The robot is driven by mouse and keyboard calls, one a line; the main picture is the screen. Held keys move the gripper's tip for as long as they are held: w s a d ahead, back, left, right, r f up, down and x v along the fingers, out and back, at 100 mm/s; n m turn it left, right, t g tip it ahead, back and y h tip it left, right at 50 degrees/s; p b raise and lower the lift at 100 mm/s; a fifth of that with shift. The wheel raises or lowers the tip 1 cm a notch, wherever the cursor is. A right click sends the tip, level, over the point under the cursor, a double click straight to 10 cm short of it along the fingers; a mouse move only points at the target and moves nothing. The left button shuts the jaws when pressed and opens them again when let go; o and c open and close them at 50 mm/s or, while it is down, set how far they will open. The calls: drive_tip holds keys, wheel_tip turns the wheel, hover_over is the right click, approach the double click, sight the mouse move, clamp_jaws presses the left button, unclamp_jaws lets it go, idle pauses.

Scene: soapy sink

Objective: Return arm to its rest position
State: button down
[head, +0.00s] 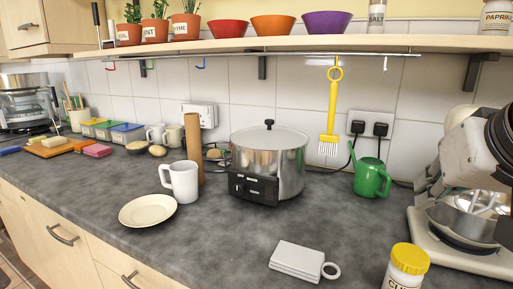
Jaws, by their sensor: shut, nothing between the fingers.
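My gripper is not visible in the head view, and I cannot make out any part of my arm for certain. The view shows a dark grey kitchen counter (225,240) with objects standing on it and a wooden shelf (200,47) above.
A steel pot cooker (280,155), white mug (182,181), cream plate (147,210) and green watering can (371,177) stand on the counter. A white mixer (465,255) and yellow-lidded jar (405,268) are at right. A white handled object (298,260) lies in front. Counter left of it is clear.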

drive_tip(key=s+a+f+n+g+y, duration=0.1)
drive_tip(key=s+a+f+g, duration=0.1)
drive_tip(key=s+f+g, duration=0.4)
drive_tip(key=s+a+f+n+g, duration=0.1)
drive_tip(key=s+a+f+n, duration=0.15)
drive_tip(key=s+f, duration=0.55)
wheel_tip(320, 180, up, 16)
drive_tip(key=s+t+p, duration=0.1)
drive_tip(key=t+p, duration=0.1)
drive_tip(key=p, duration=1.2)
drive_tip(key=shift+f+m, duration=0.25)
drive_tip(key=shift+m, duration=0.1)
